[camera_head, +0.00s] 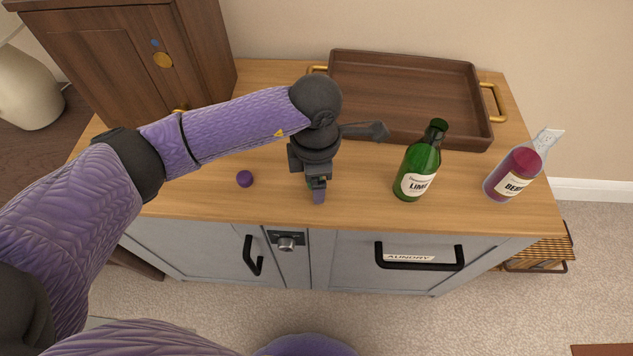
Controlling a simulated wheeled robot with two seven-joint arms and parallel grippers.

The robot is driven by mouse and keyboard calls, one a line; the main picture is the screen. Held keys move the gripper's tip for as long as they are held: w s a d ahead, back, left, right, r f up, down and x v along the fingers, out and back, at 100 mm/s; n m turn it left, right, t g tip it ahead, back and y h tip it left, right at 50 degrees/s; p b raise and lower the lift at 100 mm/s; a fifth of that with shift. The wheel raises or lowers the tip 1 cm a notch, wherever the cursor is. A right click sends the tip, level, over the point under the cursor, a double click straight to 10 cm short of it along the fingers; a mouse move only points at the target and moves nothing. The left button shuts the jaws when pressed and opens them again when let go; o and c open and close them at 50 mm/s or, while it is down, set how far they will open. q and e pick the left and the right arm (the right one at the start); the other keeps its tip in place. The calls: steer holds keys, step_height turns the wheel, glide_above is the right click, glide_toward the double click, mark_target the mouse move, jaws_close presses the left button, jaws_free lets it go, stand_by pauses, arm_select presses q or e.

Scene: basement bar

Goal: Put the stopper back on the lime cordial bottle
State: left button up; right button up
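The lime cordial bottle (417,170) is green glass with a white "LIME" label. It stands upright on the wooden top of the cabinet, right of the middle, and its dark green neck points up. My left gripper (318,194) points down over the front of the cabinet top, left of the bottle and apart from it. A small dark green patch shows at its fingers; I cannot tell whether it is a held stopper. The fingers are seen nearly edge-on, so their opening is unclear. My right gripper is out of view.
A berry bottle (497,186) of clear glass with dark red contents stands to the right, near the edge. A wooden tray (400,128) with brass handles lies behind. A small wooden cabinet (140,60) stands back left. The top between gripper and lime bottle is clear.

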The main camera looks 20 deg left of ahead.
arm_select(q)
steer(key=shift+c, duration=0.5)
jaws_close()
steer(key=shift+r+p, duration=0.3)
step_height(320, 180, up, 10)
steer(key=p, duration=0.5)
steer(key=shift+f, duration=0.25)
